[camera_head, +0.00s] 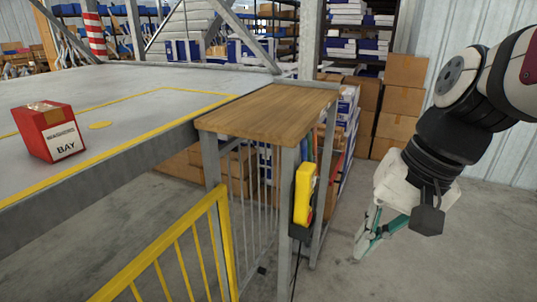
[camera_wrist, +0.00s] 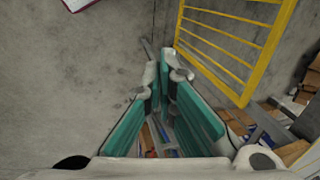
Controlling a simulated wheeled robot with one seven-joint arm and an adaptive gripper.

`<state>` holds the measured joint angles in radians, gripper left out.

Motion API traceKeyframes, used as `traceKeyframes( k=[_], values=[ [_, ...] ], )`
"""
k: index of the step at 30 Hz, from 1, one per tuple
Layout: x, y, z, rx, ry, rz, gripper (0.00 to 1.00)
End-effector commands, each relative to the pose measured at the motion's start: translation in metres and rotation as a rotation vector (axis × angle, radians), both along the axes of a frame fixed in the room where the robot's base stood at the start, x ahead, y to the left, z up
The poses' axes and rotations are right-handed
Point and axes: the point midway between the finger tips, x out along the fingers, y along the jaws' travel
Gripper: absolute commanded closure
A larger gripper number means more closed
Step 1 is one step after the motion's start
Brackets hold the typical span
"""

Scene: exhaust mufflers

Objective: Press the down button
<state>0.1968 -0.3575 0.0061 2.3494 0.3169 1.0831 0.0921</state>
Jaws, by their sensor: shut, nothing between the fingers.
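A yellow control box (camera_head: 304,194) in a black holder hangs on the front right leg of the wooden-topped stand, with a cable running down below it. A bit of red shows at its right edge. Its buttons face away to the right, so I cannot make out the down button. My gripper (camera_head: 364,248) is right of the box and lower, apart from it, pointing down and to the left. In the wrist view my gripper (camera_wrist: 161,62) has its teal fingers shut and empty. I cannot pick out the control box there.
The wooden-topped stand (camera_head: 270,108) adjoins a grey platform (camera_head: 150,78) carrying a red box (camera_head: 49,132) marked BAY. A yellow railing (camera_head: 175,250) stands in front; it also shows in the wrist view (camera_wrist: 235,45). Cardboard boxes (camera_head: 402,100) are stacked behind. Floor around my gripper is clear.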

Motion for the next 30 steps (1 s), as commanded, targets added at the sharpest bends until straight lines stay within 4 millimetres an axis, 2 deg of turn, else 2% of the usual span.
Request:
traceKeyframes(
  k=[1,11,17,23,30],
  values=[
    [0.011,-0.001,-0.009,0.044,0.047,-0.044,1.0],
    [0.073,-0.002,-0.046,0.369,0.306,-0.322,1.0],
    [0.115,-0.014,-0.07,0.58,0.439,-0.487,1.0],
    [0.159,-0.036,-0.096,0.804,0.555,-0.65,1.0],
    [0.208,-0.079,-0.133,1.091,0.663,-0.833,1.0]
  ],
)
